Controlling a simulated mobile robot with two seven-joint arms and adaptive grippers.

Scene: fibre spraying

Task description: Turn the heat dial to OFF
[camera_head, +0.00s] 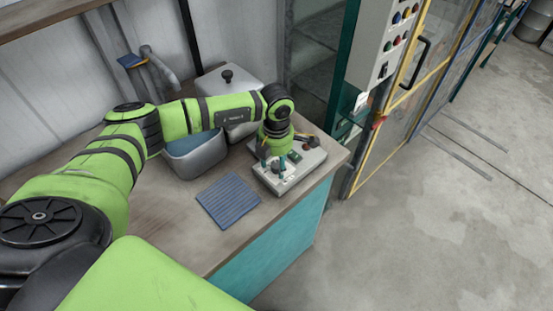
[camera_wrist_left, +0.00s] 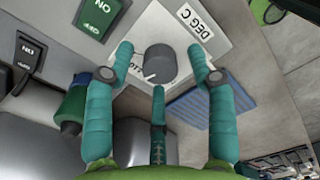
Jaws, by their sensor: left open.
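The heat dial (camera_wrist_left: 160,62) is a grey round knob on a pale plate marked "DEG C" in the left wrist view. Its white pointer line faces lower left there; I cannot make out an OFF mark. The dial belongs to a grey control box (camera_head: 309,160) near the table's right edge. My left gripper (camera_wrist_left: 160,58) points down over the box, open, its three teal fingers spread around the dial. Whether they touch it I cannot tell. In the head view the gripper (camera_head: 275,170) partly hides the box top. My right gripper is not in view.
A blue ribbed mat (camera_head: 229,200) lies in front of the box. Bare wooden table (camera_head: 165,215) lies left of the mat.

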